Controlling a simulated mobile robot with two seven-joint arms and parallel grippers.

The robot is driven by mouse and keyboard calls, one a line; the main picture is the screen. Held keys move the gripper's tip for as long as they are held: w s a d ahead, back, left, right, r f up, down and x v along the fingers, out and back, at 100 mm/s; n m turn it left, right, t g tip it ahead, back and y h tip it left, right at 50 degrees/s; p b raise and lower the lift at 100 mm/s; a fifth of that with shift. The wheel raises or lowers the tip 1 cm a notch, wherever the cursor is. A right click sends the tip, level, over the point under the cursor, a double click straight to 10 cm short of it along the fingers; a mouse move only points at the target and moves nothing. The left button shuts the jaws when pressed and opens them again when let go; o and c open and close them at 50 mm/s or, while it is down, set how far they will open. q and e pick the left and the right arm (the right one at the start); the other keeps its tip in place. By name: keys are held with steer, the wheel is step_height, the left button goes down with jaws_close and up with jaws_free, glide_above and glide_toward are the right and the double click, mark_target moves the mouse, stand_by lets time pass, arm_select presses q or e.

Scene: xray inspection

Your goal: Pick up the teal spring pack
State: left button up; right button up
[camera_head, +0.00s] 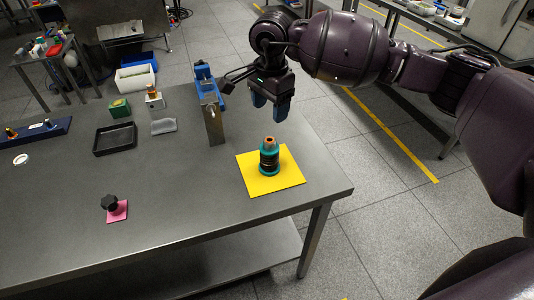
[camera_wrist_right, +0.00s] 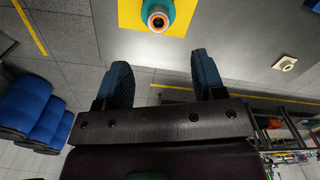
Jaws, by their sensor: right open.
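The teal spring pack (camera_head: 269,158) stands upright on a yellow square mat (camera_head: 289,181) near the right end of the grey table. It has dark bands and a copper-coloured top. The right wrist view shows the spring pack (camera_wrist_right: 157,14) from above at the top edge, partly cut off. My right gripper (camera_head: 270,104) hangs above and behind the spring pack, apart from it. Its two blue fingers (camera_wrist_right: 163,78) are spread with nothing between them. My left gripper is not in view.
A metal block with a blue clamp (camera_head: 214,122) stands left of my right gripper. A black tray (camera_head: 114,139), a green box (camera_head: 120,107) and a black knob on a pink square (camera_head: 116,212) are farther left. The table's front middle (camera_head: 180,190) is clear.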

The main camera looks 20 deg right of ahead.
mark_target(270, 141)
step_height(270, 141, down, 11)
steer(key=shift+r, duration=0.1)
jaws_close()
stand_by(0.9)
